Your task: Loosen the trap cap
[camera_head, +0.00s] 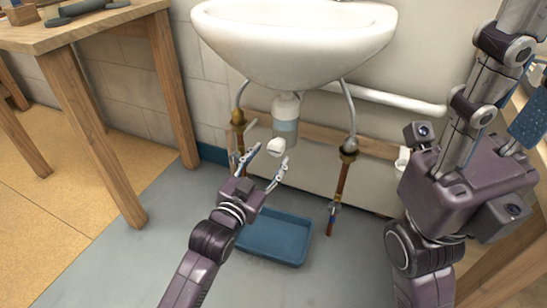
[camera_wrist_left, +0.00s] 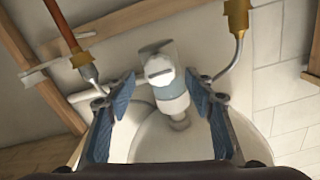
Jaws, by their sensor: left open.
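The white trap cap (camera_head: 275,147) sits at the bottom of the trap (camera_head: 286,118), a white bottle with a pale blue band under the sink (camera_head: 295,45). My left gripper (camera_head: 268,154) is open, its fingertips just below and in front of the cap. In the left wrist view the cap (camera_wrist_left: 158,70) shows between the two blue-padded fingers of the left gripper (camera_wrist_left: 160,80), with a gap on each side. I see no contact. The trap's blue band (camera_wrist_left: 172,103) shows behind it.
A blue tray (camera_head: 274,239) lies on the floor below the trap. Copper pipes with brass fittings (camera_head: 348,152) flank it. A white pipe (camera_head: 390,101) runs along the wall. A wooden table (camera_head: 85,32) stands at left.

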